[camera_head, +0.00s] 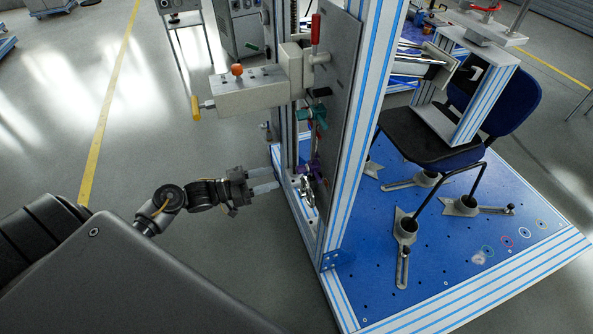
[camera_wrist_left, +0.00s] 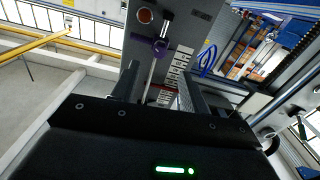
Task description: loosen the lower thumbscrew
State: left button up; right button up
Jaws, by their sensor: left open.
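The lower thumbscrew looks to be the purple one (camera_head: 315,168) on the grey upright plate, below a teal one (camera_head: 314,113). My left gripper (camera_head: 267,180) is open and empty, left of the plate and apart from the purple thumbscrew. It also shows in the left wrist view (camera_wrist_left: 158,82), with its fingers on either side of the rod's line of sight. My right gripper is not in view.
The blue-striped upright frame (camera_head: 357,130) stands close to my left gripper, on the blue base (camera_head: 440,255). A grey block with an orange knob (camera_head: 237,70) juts out above the gripper. A dark chair (camera_head: 425,145) is clamped behind the frame.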

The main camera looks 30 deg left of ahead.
aim_at(297, 170)
pick_arm(q)
jog(key=b+x, duration=0.2)
jog(key=x, duration=0.6)
jog(key=shift+w+d+f, duration=0.1)
jog(key=shift+w+d, duration=0.05)
jog(key=shift+w, duration=0.05)
jog(key=shift+w+d+b, duration=0.3)
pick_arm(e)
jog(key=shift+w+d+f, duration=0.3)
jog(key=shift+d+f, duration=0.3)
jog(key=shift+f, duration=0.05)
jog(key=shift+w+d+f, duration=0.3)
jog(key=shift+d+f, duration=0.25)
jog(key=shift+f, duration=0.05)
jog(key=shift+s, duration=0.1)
pick_arm(q)
jog(key=shift+c, duration=1.3)
grip_shut()
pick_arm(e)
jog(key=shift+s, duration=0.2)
